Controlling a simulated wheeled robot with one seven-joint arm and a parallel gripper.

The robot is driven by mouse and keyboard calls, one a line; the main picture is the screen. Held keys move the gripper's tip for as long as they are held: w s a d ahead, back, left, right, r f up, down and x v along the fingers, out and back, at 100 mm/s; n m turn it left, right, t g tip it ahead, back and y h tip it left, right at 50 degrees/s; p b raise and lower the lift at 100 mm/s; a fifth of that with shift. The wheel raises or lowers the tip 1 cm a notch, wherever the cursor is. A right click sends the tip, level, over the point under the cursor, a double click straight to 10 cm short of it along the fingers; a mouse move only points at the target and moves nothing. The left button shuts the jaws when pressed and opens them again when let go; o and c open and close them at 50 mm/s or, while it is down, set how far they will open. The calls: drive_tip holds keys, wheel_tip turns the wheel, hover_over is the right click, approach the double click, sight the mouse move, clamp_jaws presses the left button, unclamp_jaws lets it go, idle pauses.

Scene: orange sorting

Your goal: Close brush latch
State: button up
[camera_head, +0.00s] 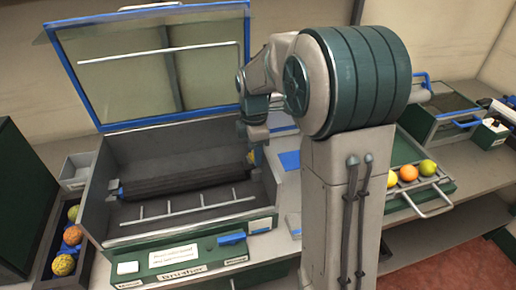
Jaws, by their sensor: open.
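The brusher machine (180,255) stands open at the left, with its clear blue-framed lid (155,65) raised. A dark brush roller (185,180) lies across inside it. At the roller's right end is a small blue and yellow part (252,158), which looks like the brush latch; its exact position is too small to tell. My gripper (256,132) is open just above that end, beside the machine's right wall. My arm partly hides it, and I cannot tell whether it touches the latch.
A blue handle (232,239) and a white button (128,268) are on the machine's front. A dark tray (44,268) of fruit is at the left. A green tray (440,187) with several fruits and a blue-handled box (440,120) are at the right. My arm blocks the middle.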

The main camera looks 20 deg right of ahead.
drive_tip(key=shift+r, duration=0.1)
clamp_jaws()
drive_tip(key=t+b, duration=0.1)
drive_tip(key=b, duration=0.1)
drive_tip(key=f+t+b, duration=0.1)
drive_tip(key=b, duration=0.1)
drive_tip(key=shift+s+f+b, duration=0.1)
drive_tip(key=shift+s+b, duration=0.2)
drive_tip(key=shift+s, duration=0.05)
drive_tip(key=shift+s+t+b, duration=0.2)
drive_tip(key=shift+t+b, duration=0.2)
drive_tip(key=shift+b, duration=0.4)
